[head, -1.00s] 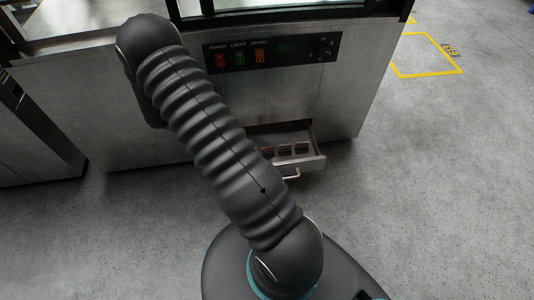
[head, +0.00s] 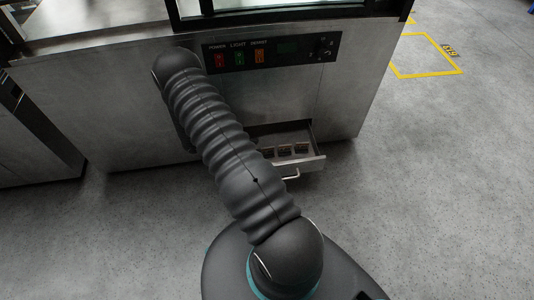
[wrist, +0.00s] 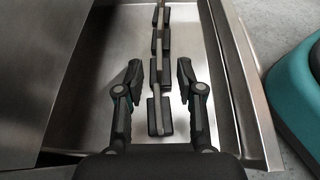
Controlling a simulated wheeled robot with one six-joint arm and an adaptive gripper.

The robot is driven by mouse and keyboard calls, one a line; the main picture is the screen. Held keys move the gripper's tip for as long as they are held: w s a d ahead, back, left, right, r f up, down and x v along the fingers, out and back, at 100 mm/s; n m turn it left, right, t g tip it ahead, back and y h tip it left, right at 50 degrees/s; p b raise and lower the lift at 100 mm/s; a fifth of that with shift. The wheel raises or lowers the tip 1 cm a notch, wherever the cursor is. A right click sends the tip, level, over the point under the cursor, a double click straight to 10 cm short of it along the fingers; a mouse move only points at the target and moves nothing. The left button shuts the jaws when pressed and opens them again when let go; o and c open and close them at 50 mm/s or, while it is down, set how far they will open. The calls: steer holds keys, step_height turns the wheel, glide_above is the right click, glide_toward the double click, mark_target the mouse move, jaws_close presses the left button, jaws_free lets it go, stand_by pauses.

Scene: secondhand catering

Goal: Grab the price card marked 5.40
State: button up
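Several small price cards in dark holders stand in a row inside an open metal drawer; in the head view the cards (head: 284,152) are tiny. In the wrist view I see them from above, edge on, with the nearest card (wrist: 160,116) close to my gripper and a second card (wrist: 160,75) beyond it. No price is legible, so I cannot tell which is 5.40. My gripper (wrist: 159,75) is open, with one finger on each side of the row and nothing held. Whether it is above or down among the cards is unclear. My gripper is hidden in the head view.
The drawer (head: 309,163) has a front handle (head: 291,174) and sits low in a steel cabinet (head: 350,100). A control panel (head: 285,52) with switches is above. Grey floor (head: 440,170) is clear at right.

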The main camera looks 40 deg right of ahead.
mark_target(267, 148)
steer(key=shift+x, duration=2.75)
steer(key=shift+w+f, duration=0.1)
steer(key=shift+f, duration=0.05)
jaws_close()
